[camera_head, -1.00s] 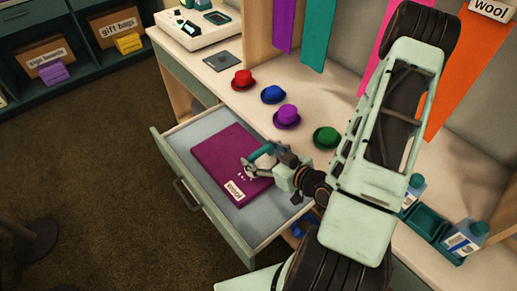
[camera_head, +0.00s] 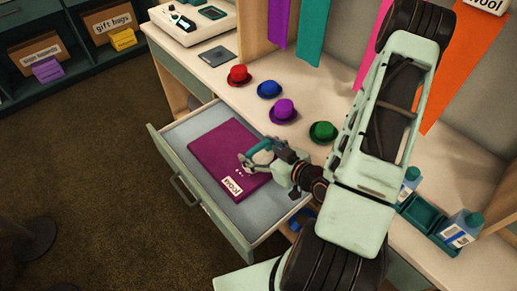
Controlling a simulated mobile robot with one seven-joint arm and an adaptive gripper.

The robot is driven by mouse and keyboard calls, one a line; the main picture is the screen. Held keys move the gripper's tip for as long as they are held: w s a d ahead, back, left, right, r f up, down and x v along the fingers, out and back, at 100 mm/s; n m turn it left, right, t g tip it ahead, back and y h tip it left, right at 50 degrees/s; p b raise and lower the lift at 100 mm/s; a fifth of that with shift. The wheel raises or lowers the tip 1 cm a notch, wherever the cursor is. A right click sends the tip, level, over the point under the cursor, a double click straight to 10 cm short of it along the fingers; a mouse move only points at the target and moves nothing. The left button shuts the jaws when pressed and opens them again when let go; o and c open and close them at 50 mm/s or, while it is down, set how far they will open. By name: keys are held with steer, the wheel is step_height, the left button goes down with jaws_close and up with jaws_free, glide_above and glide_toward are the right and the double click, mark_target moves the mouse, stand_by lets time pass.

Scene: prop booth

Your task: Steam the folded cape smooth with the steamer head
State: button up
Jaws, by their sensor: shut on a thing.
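The folded cape (camera_head: 215,150) is a flat purple rectangle lying in an open drawer (camera_head: 182,134). A white "wool" label (camera_head: 233,185) is at its near corner, with small pale dots beside it. My gripper (camera_head: 256,158) is over the cape's right edge, shut on the teal steamer head (camera_head: 263,146). The steamer head is small and partly hidden by the fingers. I cannot tell whether it touches the cloth.
Red (camera_head: 239,75), blue (camera_head: 269,89), purple (camera_head: 284,110) and green (camera_head: 323,132) hats stand on the counter behind the drawer. Bottles (camera_head: 460,230) and a teal tray (camera_head: 420,214) are at right. Coloured cloths hang behind. The drawer's left part is clear.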

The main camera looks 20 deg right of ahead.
steer(key=shift+r, duration=0.1)
stand_by(0.5)
step_height(320, 180, up, 15)
steer(key=p, duration=1.4)
steer(key=shift+p, duration=0.35)
